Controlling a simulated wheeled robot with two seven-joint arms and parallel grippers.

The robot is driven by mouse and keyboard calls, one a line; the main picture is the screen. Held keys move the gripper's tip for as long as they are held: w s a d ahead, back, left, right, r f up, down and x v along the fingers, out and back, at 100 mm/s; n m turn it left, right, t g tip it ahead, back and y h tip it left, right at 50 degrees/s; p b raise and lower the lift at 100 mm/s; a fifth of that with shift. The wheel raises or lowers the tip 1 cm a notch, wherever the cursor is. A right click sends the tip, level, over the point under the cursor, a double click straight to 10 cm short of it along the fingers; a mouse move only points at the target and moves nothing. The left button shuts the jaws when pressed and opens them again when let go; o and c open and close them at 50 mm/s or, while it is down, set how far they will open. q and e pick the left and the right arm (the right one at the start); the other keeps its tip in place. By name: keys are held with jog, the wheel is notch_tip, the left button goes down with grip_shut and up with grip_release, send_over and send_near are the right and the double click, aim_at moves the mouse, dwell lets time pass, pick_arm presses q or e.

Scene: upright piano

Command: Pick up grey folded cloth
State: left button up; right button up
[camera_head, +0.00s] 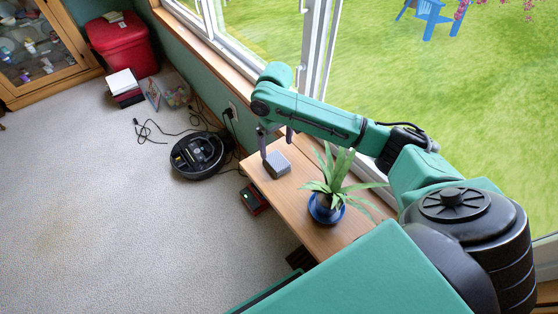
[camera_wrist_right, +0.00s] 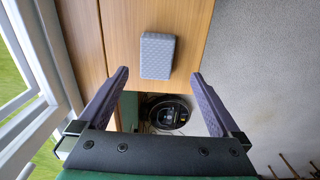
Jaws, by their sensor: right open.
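The grey folded cloth (camera_head: 277,163) lies on the far end of a wooden bench top in the head view. In the right wrist view the cloth (camera_wrist_right: 158,56) is a grey textured block lying flat on the wood, ahead of the fingers and between their lines. My right gripper (camera_head: 275,144) is above the cloth with its fingers pointing down. In the wrist view the right gripper (camera_wrist_right: 158,76) is open and empty, its two purple-grey fingers wide apart. I see no contact with the cloth. My left gripper is not in view.
A potted plant in a blue pot (camera_head: 326,207) stands on the wooden bench (camera_head: 288,198) beside my right arm. The window frame (camera_head: 307,50) runs close behind the arm. A robot vacuum (camera_head: 199,154) and a dark red box (camera_head: 254,198) are on the carpet.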

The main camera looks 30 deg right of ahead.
aim_at(277, 160)
jog(key=f, duration=0.3)
jog(key=f+b, duration=0.1)
jog(key=f, duration=0.5)
jog(key=shift+w+d, duration=0.25)
jog(key=shift+w, duration=0.1)
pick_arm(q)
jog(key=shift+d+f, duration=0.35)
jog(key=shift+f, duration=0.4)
pick_arm(e)
jog(key=shift+r, duration=0.15)
jog(key=c, duration=1.2)
